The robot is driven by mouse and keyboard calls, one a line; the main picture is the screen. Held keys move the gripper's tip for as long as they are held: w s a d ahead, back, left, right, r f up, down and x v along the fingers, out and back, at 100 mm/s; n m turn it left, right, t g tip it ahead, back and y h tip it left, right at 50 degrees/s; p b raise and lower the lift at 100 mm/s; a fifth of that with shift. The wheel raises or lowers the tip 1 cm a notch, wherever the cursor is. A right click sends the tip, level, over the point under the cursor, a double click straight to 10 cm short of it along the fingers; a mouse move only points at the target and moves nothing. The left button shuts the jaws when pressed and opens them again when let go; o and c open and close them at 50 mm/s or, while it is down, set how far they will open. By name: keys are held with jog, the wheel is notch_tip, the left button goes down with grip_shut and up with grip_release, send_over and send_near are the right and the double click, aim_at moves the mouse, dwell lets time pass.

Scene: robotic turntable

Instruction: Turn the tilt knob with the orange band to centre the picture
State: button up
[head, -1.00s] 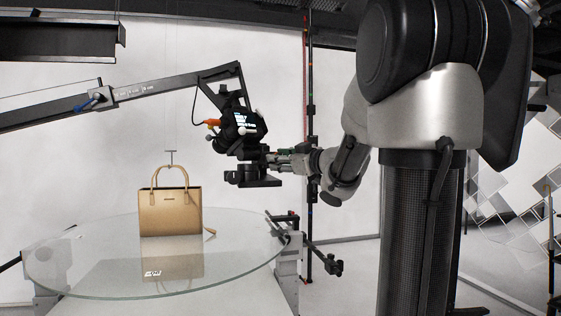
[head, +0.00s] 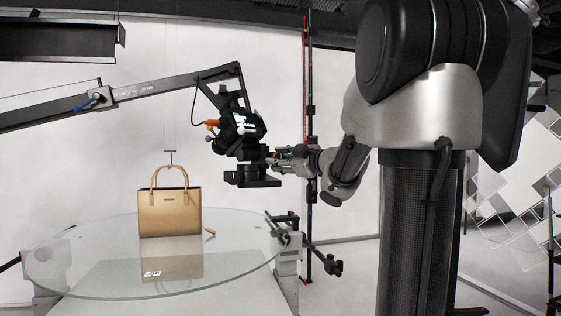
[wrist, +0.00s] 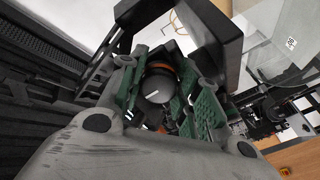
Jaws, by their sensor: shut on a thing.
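The tilt knob (wrist: 152,88) is a dark round knob with a white pointer line, and an orange band (wrist: 187,78) shows around it in the wrist view. My gripper (wrist: 163,90) is shut on it, with a green-padded finger on each side. In the head view my gripper (head: 283,160) meets the right side of the camera head (head: 238,130), where the knob is too small to make out. The camera hangs from a boom over the turntable's right side. Its small screen (head: 243,121) is lit but too small to read.
A tan handbag (head: 169,212) stands upright on the round glass turntable (head: 90,275). A dark boom arm (head: 150,88) crosses from the left to the camera. A clamp and rod (head: 310,250) stick out at the turntable's right edge, and a tall thin pole (head: 309,110) stands behind my gripper.

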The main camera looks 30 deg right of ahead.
jog(key=o, duration=1)
jog(key=shift+s, duration=0.1)
jog(key=v, duration=1.1)
jog(key=shift+s, duration=0.4)
jog(key=shift+d, duration=0.1)
